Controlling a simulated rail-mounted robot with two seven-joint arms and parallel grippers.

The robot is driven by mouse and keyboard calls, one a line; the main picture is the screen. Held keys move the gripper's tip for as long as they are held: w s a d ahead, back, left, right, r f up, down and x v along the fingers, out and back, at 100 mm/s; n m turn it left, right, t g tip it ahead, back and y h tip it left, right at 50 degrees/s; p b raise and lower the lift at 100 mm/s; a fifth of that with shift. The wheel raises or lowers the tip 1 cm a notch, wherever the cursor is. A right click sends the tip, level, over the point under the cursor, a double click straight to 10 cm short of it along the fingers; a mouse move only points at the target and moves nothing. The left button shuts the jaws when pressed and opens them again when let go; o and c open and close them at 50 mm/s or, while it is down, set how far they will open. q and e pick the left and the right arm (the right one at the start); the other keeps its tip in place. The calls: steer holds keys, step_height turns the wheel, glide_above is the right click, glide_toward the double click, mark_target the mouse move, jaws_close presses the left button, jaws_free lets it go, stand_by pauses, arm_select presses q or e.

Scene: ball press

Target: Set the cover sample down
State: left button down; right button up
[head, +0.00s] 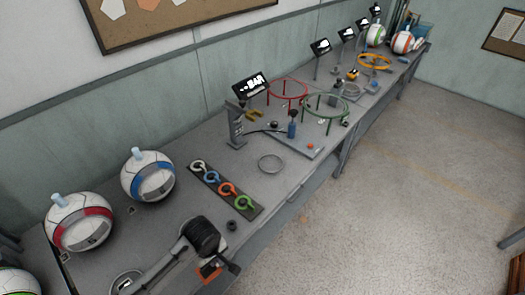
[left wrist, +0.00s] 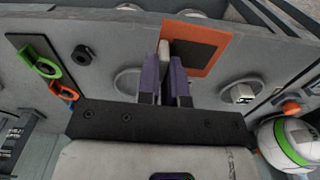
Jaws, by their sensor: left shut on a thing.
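The cover sample (left wrist: 197,47), an orange-edged square plate with a dark middle, shows at the fingertips in the left wrist view. It also shows in the head view (head: 208,273), low over the front edge of the bench. My left gripper (left wrist: 166,70) is shut on it, with a pale tab between the purple fingers. I cannot tell whether the sample touches the bench. A round metal ring or plate (left wrist: 127,80) lies on the bench to the left of the fingers, and another (left wrist: 234,94) to the right. My right gripper is not in view.
A dark strip with several coloured rings (head: 222,188) and a small black knob (head: 232,225) lie near the gripper. Balls with blue (head: 148,176) and red (head: 80,221) bands stand to the left. A metal ring (head: 271,163) lies farther along the bench, with bare bench around it.

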arm_select(q)
steer(key=shift+s+a+n, duration=0.15)
steer(key=shift+a+n, duration=0.15)
steer(key=shift+s+a+f, duration=0.1)
steer(key=shift+s+a, duration=0.35)
steer(key=shift+a, duration=0.1)
steer(key=shift+w+a+f, duration=0.15)
steer(key=shift+a+f, duration=0.05)
steer(key=a+f+b, duration=0.1)
steer(key=a+f, duration=0.1)
steer(key=a, duration=0.1)
steer(key=a+f+b, duration=0.1)
steer(key=a+f, duration=0.1)
steer(key=a, duration=0.2)
steer(key=w+a+f+b, duration=0.1)
steer(key=a+f, duration=0.1)
steer(key=a, duration=0.1)
steer(key=shift+w+a+f, duration=0.1)
steer(key=shift+a+f, duration=0.1)
steer(key=shift+a, duration=0.2)
steer(key=shift+f+b, duration=0.65)
steer(key=shift+f, duration=1.45)
steer(key=shift+r, duration=0.1)
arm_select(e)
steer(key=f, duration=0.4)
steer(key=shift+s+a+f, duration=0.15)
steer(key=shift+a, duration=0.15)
